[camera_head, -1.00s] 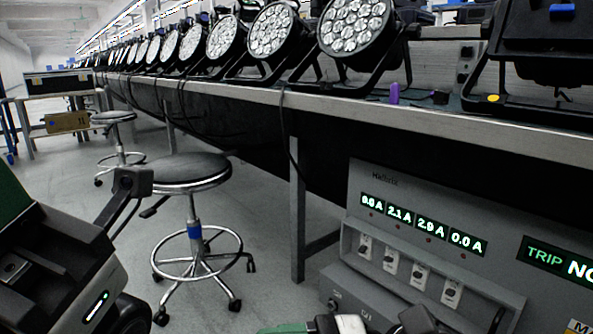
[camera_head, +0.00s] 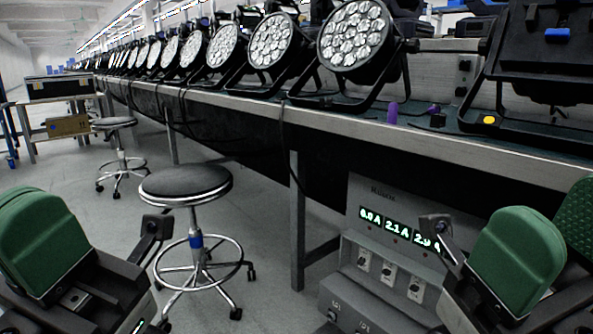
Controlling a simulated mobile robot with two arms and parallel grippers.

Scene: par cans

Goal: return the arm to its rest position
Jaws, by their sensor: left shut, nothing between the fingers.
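My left gripper (camera_head: 40,240) is at the lower left of the head view. Its two green pads are pressed together, with nothing between them. It is clear of the stool and bench. My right gripper (camera_head: 548,240) is at the lower right. One smooth green pad shows, and the textured face of the other stands apart at the picture's edge, so it looks open. It is partly cut off and covers the right part of the power unit. I see nothing held in it.
The grey power unit (camera_head: 352,262) with lit current displays stands under the long bench (camera_head: 330,122). Par cans (camera_head: 356,40) line the bench. A black stool (camera_head: 186,183) stands between my grippers, another (camera_head: 114,123) farther back. A case (camera_head: 60,87) sits at far left. Floor is free around the stools.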

